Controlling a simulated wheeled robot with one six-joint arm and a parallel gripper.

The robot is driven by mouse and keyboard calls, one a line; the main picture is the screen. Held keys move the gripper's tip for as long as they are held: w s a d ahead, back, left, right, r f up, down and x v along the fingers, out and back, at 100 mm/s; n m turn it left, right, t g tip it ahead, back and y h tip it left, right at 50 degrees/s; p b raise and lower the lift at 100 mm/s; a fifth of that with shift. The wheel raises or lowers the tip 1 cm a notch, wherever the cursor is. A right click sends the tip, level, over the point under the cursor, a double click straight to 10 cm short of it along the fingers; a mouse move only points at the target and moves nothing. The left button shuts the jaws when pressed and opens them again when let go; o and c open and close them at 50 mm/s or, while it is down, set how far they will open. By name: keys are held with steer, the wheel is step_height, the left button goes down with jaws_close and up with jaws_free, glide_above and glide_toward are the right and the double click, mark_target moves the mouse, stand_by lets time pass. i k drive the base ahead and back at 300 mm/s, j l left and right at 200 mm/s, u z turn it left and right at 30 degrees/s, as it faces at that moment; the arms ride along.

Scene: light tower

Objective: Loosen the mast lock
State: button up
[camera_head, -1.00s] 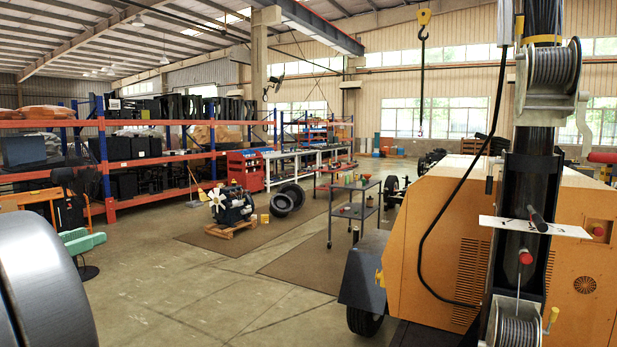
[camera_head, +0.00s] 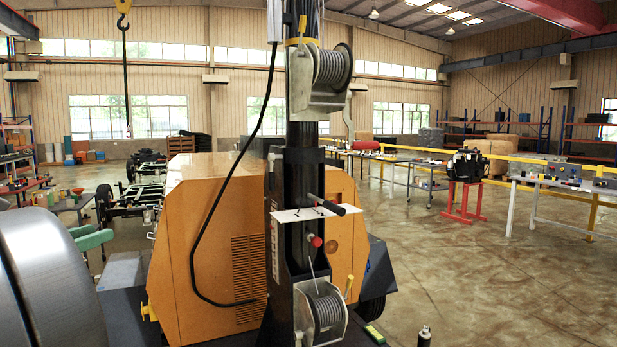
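The black mast (camera_head: 303,170) of the light tower stands upright near the centre, in front of the orange cabinet. A white plate with small dark markings (camera_head: 300,214) crosses it. A black handle (camera_head: 328,205) sticks out to the right at that plate. A red knob (camera_head: 316,241) sits on the mast just below. I cannot tell which of these is the mast lock.
An upper winch (camera_head: 334,67) and a lower winch (camera_head: 327,312) with a yellow-tipped crank jut from the mast. A black cable (camera_head: 194,255) hangs left of it. Open floor (camera_head: 480,270) lies to the right, with a red stand (camera_head: 463,203) and workbenches (camera_head: 575,185) beyond.

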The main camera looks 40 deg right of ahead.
mark_target(271, 157)
steer(key=i+l+z, duration=0.15)
steer(key=i+z, duration=0.6)
steer(key=i, duration=0.15)
steer(key=i+j+z, duration=0.15)
steer(key=i+z, duration=0.2)
steer(key=i, duration=0.15)
